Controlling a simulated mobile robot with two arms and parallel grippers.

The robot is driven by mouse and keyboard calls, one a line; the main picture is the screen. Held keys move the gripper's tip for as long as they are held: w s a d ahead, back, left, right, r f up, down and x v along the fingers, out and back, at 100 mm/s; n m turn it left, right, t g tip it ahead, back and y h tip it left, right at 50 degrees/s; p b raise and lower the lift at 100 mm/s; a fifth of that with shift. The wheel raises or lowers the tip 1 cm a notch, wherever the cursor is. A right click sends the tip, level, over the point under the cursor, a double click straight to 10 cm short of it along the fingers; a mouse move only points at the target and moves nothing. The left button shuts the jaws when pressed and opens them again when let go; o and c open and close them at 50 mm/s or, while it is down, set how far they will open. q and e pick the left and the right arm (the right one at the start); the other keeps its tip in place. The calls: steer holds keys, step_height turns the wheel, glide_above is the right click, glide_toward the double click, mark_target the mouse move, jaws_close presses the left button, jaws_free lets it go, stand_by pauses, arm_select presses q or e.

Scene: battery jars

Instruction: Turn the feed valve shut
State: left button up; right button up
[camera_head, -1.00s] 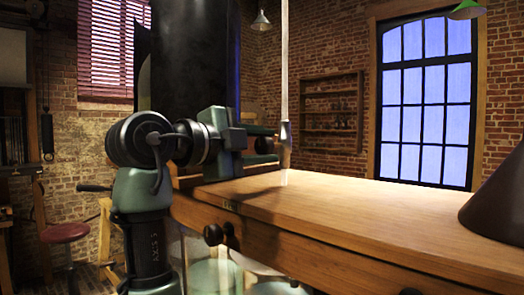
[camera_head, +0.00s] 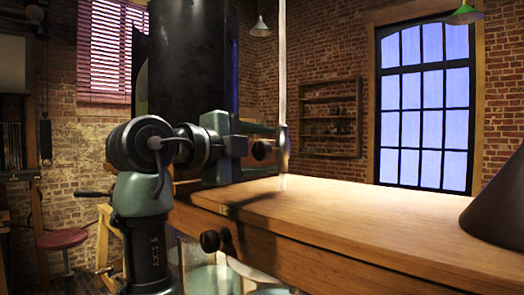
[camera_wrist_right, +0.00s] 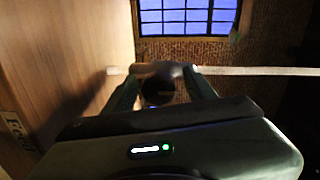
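The feed valve's metal body (camera_head: 282,149) sits on a pale upright pipe (camera_head: 282,60) above the wooden bench top. A dark round knob (camera_head: 262,149) sticks out from it towards my right gripper (camera_head: 258,143). In the right wrist view the valve body (camera_wrist_right: 160,69) and the dark knob (camera_wrist_right: 158,92) show between the two green fingertips (camera_wrist_right: 160,80) of that gripper. The fingers are apart, with gaps beside the knob, so the gripper looks open around it. Whether a finger touches the knob is not clear. My left gripper is not in view.
The bench top (camera_head: 350,210) is mostly bare. A dark cone (camera_head: 500,205) stands at its right end. A dark knob (camera_head: 210,241) sticks out from the bench front, with glass jars (camera_head: 215,275) below. A red stool (camera_head: 62,239) stands at the left.

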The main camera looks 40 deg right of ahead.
steer(key=shift+s+a+r+b, duration=0.15)
steer(key=shift+a+b, duration=0.15)
steer(key=shift+a, duration=1.65)
steer(key=shift+s+a+r+b, duration=0.15)
steer(key=shift+a+b, duration=0.15)
steer(key=shift+a, duration=1.65)
